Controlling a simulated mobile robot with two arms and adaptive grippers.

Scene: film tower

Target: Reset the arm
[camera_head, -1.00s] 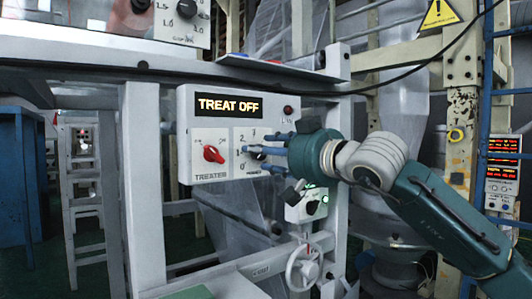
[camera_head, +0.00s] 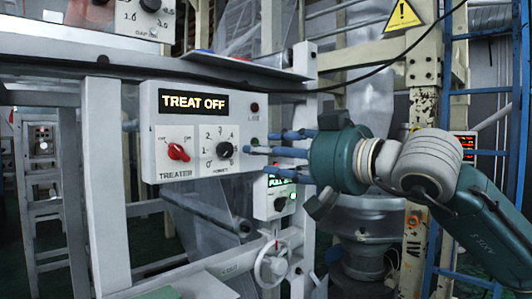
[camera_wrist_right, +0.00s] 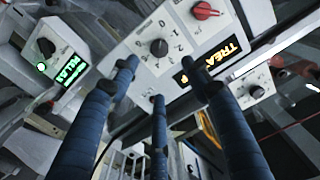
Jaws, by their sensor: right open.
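My right gripper (camera_head: 268,150) reaches in from the right in the head view, with its blue fingers spread and empty. Its fingertips are just right of the black knob (camera_head: 224,150) on the white treater panel (camera_head: 200,174), with a gap between them. The panel's display (camera_head: 194,102) reads "TREAT OFF", and a red switch (camera_head: 178,152) sits left of the knob. In the wrist view the open right gripper (camera_wrist_right: 159,75) faces the panel, with the black knob (camera_wrist_right: 159,47) beyond the fingertips. My left gripper is in neither view.
A smaller box (camera_head: 277,199) with a lit green display hangs below the panel, near my lower finger. A handwheel (camera_head: 271,263) is under it. White frame posts (camera_head: 106,180) surround the panel, and a blue ladder (camera_head: 522,120) stands at the right.

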